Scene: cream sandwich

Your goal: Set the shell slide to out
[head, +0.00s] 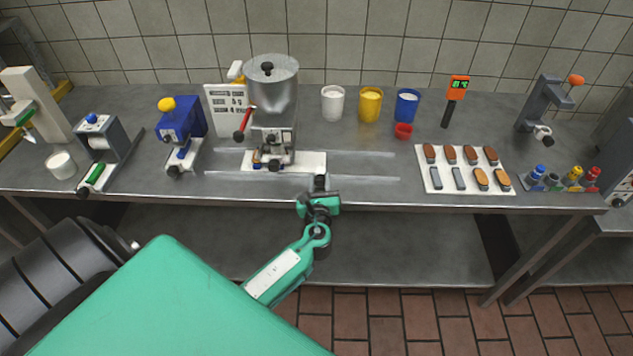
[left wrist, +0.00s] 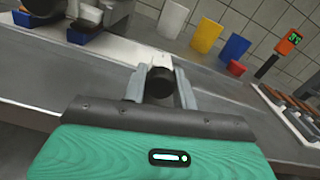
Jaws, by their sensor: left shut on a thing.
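A grey hopper machine (head: 272,88) stands at the back of the counter, with a white slide plate (head: 312,160) low under it, reaching out to the right. A black knob (left wrist: 160,84) shows in the left wrist view, with the white end of the slide (left wrist: 160,60) just behind it. My left gripper (head: 320,184) is at the counter's front edge by the right end of the slide. In the left wrist view its two fingers (left wrist: 160,90) close on both sides of the black knob. The gripper hides part of the knob in the head view. My right gripper is not in view.
Two pale rails (head: 350,179) run along the counter beside the machine. White, yellow (head: 370,104) and blue cups and a small red cup stand behind. A white tray (head: 465,188) of brown and grey pieces lies to the right. The counter between is clear.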

